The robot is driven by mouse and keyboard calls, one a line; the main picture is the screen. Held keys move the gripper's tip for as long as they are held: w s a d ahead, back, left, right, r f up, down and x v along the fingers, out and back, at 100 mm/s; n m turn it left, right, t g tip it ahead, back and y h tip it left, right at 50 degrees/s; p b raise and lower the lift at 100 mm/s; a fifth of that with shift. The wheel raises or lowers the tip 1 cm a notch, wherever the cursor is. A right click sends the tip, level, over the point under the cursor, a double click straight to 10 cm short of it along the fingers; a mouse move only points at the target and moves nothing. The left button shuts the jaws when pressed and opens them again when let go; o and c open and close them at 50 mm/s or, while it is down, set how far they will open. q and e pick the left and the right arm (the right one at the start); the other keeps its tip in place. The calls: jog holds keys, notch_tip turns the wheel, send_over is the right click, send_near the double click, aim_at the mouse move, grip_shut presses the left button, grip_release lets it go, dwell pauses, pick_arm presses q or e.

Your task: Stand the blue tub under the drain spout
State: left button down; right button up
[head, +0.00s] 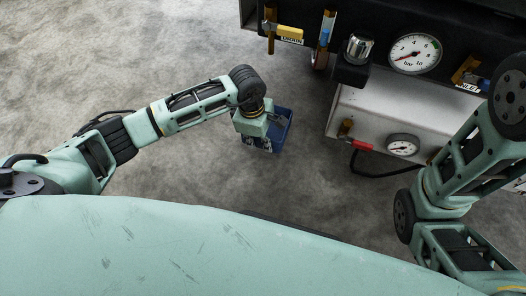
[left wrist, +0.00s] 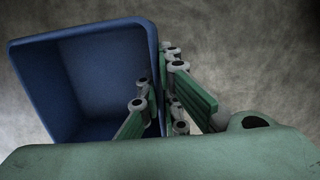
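The blue tub (head: 284,131) is an open box, seen in the head view below my left gripper (head: 268,122), over the grey floor. In the left wrist view the tub (left wrist: 100,75) shows its open top and bare inner walls. My left gripper (left wrist: 158,88) straddles its right-hand wall there, one finger inside and one outside, closed on the rim. I cannot tell whether the tub touches the floor. My right gripper is out of view.
A dark panel carries a pressure gauge (head: 415,54), a silver knob (head: 359,47) and another yellow-handled valve (head: 467,72). Below are a white box (head: 385,112), a red-handled valve (head: 357,145) and a smaller gauge (head: 402,145). The floor (head: 150,50) at upper left is clear.

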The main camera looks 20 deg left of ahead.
pick_arm(q)
notch_tip(320, 180, down, 8)
jog(key=b, duration=0.4)
jog(key=shift+r, duration=0.4)
jog(key=c, duration=2.5)
grip_release()
jog(key=shift+f, duration=0.2)
jog(key=o, duration=0.5)
jog(key=r+p, duration=0.2)
jog(key=r, duration=0.2)
jog(key=a+r+p, duration=0.1)
jog(key=r+p, duration=0.2)
jog(key=r, duration=0.1)
jog(key=r+p, duration=0.2)
jog(key=r, duration=0.2)
jog(key=shift+s+a+r, duration=0.1)
jog(key=shift+a+r, duration=0.05)
jog(key=shift+a, duration=0.1)
